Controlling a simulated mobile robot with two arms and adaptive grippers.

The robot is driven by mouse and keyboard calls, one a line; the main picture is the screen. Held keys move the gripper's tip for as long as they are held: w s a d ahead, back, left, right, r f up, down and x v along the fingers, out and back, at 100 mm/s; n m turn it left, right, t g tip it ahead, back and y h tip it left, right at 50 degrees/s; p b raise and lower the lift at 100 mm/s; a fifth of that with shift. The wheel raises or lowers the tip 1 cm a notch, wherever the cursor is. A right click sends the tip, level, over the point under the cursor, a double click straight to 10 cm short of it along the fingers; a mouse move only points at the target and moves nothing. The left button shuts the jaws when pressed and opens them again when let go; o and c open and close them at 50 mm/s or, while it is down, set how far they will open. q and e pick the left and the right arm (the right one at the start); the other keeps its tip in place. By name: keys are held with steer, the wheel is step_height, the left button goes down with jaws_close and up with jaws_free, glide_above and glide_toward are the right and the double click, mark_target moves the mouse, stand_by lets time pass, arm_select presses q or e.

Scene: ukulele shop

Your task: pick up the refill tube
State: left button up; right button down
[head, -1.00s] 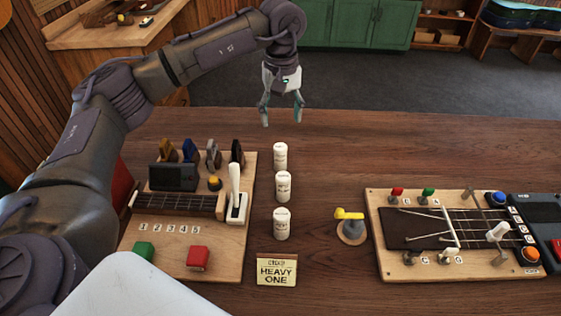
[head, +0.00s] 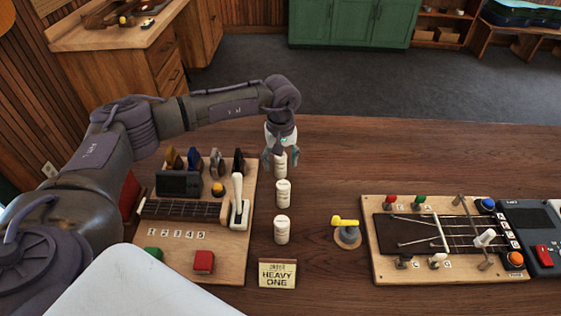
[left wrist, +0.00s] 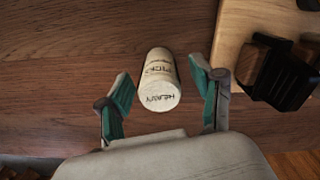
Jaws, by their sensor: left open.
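Three white refill tubes stand upright in a row on the wooden table: a far one (head: 280,168), a middle one (head: 283,194) and a near one (head: 281,230). My left gripper (head: 281,160) is open at the far tube, one finger on each side of it, and hides its top part in the head view. In the left wrist view the far tube (left wrist: 159,78), with dark lettering, shows between the two open fingers, with a gap on each side. My right gripper is out of view.
A wooden board (head: 180,236) with a fretboard, a white lever (head: 238,200) and coloured picks is left of the tubes. A "HEAVY ONE" sign (head: 277,274) stands nearest. A yellow-handled knob (head: 347,232) and a stringed board (head: 376,268) are at right.

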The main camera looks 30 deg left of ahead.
arm_select(q)
steer(key=c, duration=1.2)
steer(key=shift+r, duration=0.15)
